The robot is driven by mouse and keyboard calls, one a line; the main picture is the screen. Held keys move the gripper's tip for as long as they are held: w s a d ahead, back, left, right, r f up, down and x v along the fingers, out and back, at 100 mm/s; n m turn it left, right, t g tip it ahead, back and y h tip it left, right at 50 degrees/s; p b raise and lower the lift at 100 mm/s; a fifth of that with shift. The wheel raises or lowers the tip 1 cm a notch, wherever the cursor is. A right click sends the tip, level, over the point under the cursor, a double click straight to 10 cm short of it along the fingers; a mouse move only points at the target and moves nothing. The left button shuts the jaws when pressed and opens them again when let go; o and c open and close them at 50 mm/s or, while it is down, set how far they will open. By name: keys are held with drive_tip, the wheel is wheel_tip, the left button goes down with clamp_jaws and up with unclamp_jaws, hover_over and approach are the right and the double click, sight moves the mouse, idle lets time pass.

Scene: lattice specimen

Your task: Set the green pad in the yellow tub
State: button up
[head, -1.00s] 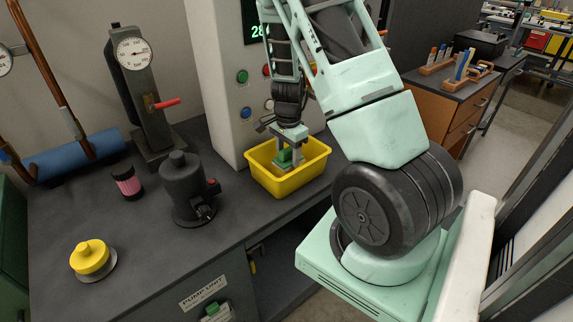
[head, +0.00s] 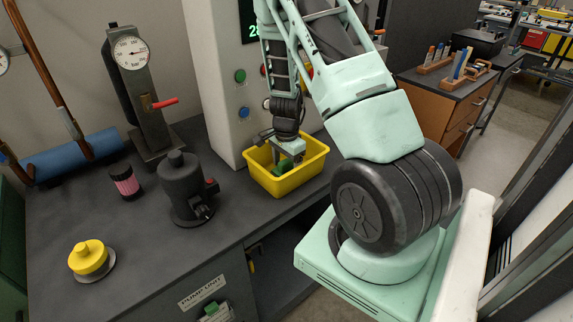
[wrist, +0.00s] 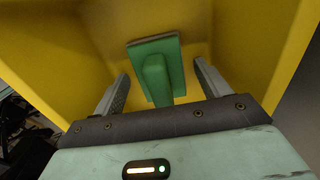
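The yellow tub (head: 279,188) stands on the dark bench beside the white machine column. The green pad (head: 286,166) is inside the tub; in the wrist view the pad (wrist: 170,48) lies flat against the tub floor, its raised grip pointing towards me. My gripper (wrist: 161,70) is inside the tub with one finger on each side of the pad's grip. Gaps show between both fingers and the grip, so the gripper is open. In the head view the tub's front wall hides the lower part of the pad.
A dark grey cylinder device (head: 187,188), a pink-and-black cylinder (head: 126,182) and a yellow knob on a disc (head: 89,258) stand left of the tub. A gauge stand (head: 146,95) is behind them. The bench's front edge runs close to the tub.

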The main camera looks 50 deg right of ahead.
sight(286, 160)
wheel_tip(286, 160, up, 12)
drive_tip(key=a+r+n+y, duration=0.1)
drive_tip(key=a+r+n, duration=0.35)
drive_tip(key=a, duration=0.75)
drive_tip(key=a+r+n+y, duration=0.1)
drive_tip(key=a+n, duration=0.6)
drive_tip(key=a, duration=0.5)
drive_tip(key=s+a+r+n, duration=0.2)
drive_tip(key=s+a+n, duration=0.6)
drive_tip(key=s+a+r+n+h, duration=0.1)
drive_tip(key=s+a+r+n, duration=0.1)
drive_tip(key=s+a+n, duration=0.6)
drive_tip(key=shift+s+a+r+n, duration=0.4)
drive_tip(key=shift+s+a, duration=0.1)
drive_tip(key=shift+a, duration=0.25)
